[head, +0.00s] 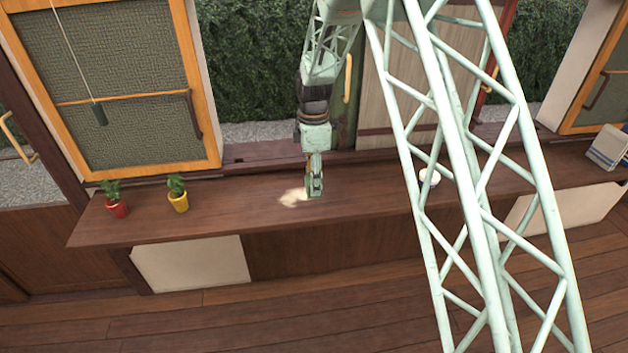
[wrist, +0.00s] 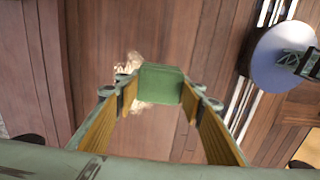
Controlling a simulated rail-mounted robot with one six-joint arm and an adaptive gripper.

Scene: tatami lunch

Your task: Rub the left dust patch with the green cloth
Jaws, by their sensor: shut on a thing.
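The green cloth (wrist: 160,84) is a folded, block-like piece held between the fingertips of my gripper (wrist: 158,92), which is shut on it. In the head view my gripper (head: 315,188) points down at the long brown wooden counter (head: 245,206). A pale, cream dust patch (head: 292,198) lies on the counter just left of my gripper. In the wrist view the dust patch (wrist: 132,64) shows around the cloth's left side, partly hidden by it. The cloth is at or very close to the wood; I cannot tell if it touches. No second patch is clearly visible.
A red pot (head: 117,209) and a yellow pot (head: 179,202) with small plants stand on the counter's left part. A white rounded thing (head: 430,177) is partly behind my lattice arm. A grey-white object (head: 607,148) stands far right. The counter between yellow pot and dust is clear.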

